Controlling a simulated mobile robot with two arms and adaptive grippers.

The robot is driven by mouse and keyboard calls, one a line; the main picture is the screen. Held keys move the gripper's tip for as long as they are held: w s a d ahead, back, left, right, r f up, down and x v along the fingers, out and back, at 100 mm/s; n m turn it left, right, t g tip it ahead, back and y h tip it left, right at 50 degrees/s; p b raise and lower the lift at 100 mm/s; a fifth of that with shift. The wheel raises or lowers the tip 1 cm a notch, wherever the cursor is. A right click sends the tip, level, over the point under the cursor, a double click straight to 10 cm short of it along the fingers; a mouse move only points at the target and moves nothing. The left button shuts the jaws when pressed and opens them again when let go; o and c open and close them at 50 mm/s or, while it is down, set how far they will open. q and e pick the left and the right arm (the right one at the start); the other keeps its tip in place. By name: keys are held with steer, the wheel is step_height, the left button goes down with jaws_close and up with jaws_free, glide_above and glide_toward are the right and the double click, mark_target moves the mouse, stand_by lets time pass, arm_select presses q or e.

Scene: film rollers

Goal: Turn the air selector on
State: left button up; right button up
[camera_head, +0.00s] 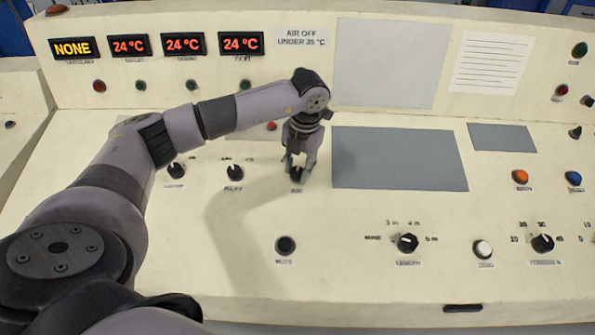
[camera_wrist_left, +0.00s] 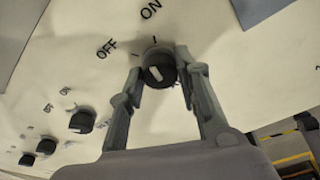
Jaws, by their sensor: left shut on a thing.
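The air selector is a small black knob (camera_wrist_left: 160,73) with a white pointer mark. In the left wrist view it sits between an "OFF" label (camera_wrist_left: 107,47) and an "ON" label (camera_wrist_left: 151,9), each with a tick. The white mark slants up and left, closer to the OFF tick than the ON tick. My left gripper (camera_wrist_left: 162,76) is shut on this knob, one finger on each side. In the head view my left gripper (camera_head: 298,163) reaches down to the knob (camera_head: 296,173) on the sloped panel, left of a grey plate. My right gripper is not in view.
Similar black knobs (camera_head: 235,172) stand in a row to the left. A black button (camera_head: 285,245) and a selector (camera_head: 407,242) lie nearer. The display reads "NONE" (camera_head: 73,49), beside several 24 °C displays. A sign (camera_head: 302,37) says "AIR OFF UNDER 35 °C".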

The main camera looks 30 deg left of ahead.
arm_select(q)
steer(key=shift+m+y+b, duration=0.3)
steer(key=shift+m+b, duration=0.4)
steer(key=shift+m, duration=0.9)
steer(key=o, duration=1.1)
steer(key=shift+o, duration=0.2)
steer(key=shift+d+r, duration=0.1)
steer(key=shift+r, duration=0.1)
step_height(320, 180, up, 11)
steer(key=d, duration=0.2)
steer(key=shift+w+r, duration=0.15)
steer(key=shift+r, duration=0.05)
